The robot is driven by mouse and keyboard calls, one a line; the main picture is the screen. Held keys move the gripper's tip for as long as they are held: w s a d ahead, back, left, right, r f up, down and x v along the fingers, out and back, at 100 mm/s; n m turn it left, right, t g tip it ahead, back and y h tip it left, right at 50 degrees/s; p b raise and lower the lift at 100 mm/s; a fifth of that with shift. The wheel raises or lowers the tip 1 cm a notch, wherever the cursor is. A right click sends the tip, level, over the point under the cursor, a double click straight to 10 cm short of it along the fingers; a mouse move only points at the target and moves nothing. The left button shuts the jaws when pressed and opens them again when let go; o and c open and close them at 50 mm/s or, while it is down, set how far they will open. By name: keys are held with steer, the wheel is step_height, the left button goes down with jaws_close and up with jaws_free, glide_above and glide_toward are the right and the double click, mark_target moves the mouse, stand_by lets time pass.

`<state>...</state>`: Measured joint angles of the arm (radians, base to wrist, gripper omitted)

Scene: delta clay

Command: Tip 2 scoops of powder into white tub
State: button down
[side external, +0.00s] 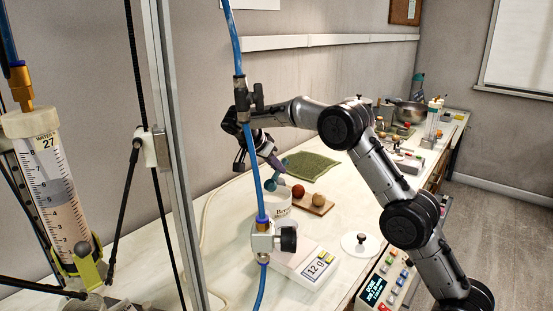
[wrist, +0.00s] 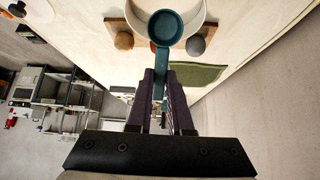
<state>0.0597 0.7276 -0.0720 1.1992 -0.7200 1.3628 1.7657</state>
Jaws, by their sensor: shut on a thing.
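My gripper (wrist: 161,100) is shut on the handle of a teal scoop (wrist: 165,27). The scoop's round cup is over the white tub (wrist: 192,10), as seen in the wrist view. In the side view the scoop (side external: 270,185) is tilted at the mouth of the white tub (side external: 275,211), partly behind a blue hose. I cannot tell whether powder is in the scoop, and the inside of the tub is mostly hidden. The gripper also shows in the side view (side external: 275,163), above the tub.
A scale (side external: 308,268) with a display stands at the tub's front. A wooden board (side external: 318,207) with two balls is right of the tub. A green cloth (side external: 311,166) lies behind. A white lid (side external: 360,244) lies front right. A hose and metal frame stand in the foreground.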

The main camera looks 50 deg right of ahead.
mark_target(273, 184)
steer(key=shift+f, duration=3.7)
steer(key=shift+r, duration=0.15)
steer(key=shift+r, duration=4.15)
steer(key=shift+s, duration=0.1)
steer(key=s+a+r+m+g+y, duration=0.1)
steer(key=s+a+m, duration=0.1)
steer(key=s+a, duration=0.3)
steer(key=s+a+r+m+g+y, duration=0.1)
steer(key=s+a, duration=0.4)
steer(key=s, duration=0.5)
steer(key=shift+s+a+r+m+y, duration=0.3)
steer(key=shift+a+m+y, duration=0.1)
steer(key=shift+m, duration=0.3)
